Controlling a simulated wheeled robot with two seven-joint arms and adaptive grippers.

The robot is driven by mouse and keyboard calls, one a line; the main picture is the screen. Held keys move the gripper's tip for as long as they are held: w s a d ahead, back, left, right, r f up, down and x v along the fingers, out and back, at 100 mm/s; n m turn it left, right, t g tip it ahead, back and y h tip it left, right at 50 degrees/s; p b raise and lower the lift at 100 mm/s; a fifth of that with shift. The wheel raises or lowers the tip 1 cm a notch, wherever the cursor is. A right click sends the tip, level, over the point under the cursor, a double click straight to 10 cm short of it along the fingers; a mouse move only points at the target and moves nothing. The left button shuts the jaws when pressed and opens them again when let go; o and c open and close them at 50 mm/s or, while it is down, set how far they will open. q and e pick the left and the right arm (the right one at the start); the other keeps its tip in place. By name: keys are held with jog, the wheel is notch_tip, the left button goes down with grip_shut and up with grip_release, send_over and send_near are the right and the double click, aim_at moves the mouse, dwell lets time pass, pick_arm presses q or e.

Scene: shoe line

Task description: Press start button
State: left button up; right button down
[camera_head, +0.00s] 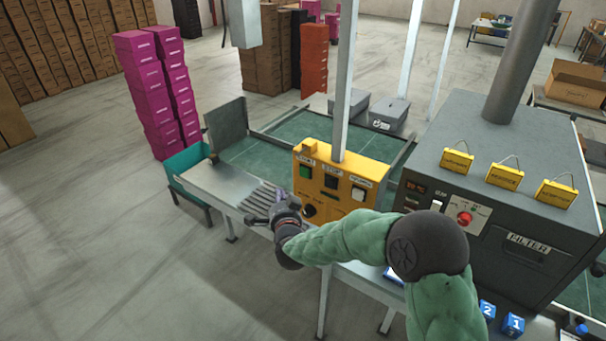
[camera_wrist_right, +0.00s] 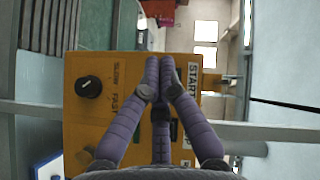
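The yellow control box (camera_head: 325,190) stands on the line in the head view, with a green button (camera_head: 306,171) under a START label at its left, a dark STOP button and a white button. My right gripper (camera_head: 281,196) is in front of the box's left side, below the green button. In the right wrist view my right gripper (camera_wrist_right: 160,62) has its purple fingertips together and empty, over the box face next to the START label (camera_wrist_right: 193,76). The fingers hide the button there, and I cannot tell whether they touch the box. My left gripper is not in view.
A black speed dial (camera_wrist_right: 88,87) sits on the box. A metal post (camera_head: 345,75) rises behind it. A grey machine (camera_head: 460,180) with yellow tags stands at the right. Grey roller slats (camera_head: 262,198) lie left of the box.

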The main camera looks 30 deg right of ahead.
aim_at(304, 172)
jog(key=w+d+b, duration=0.2)
jog(key=w+d, duration=0.1)
jog(key=d, duration=0.5)
jog(key=shift+w, duration=0.2)
jog(key=shift+d, duration=0.1)
dwell(1.3)
jog(key=shift+w+d+b, duration=0.15)
jog(key=shift+d+b, duration=0.2)
jog(key=shift+b, duration=0.3)
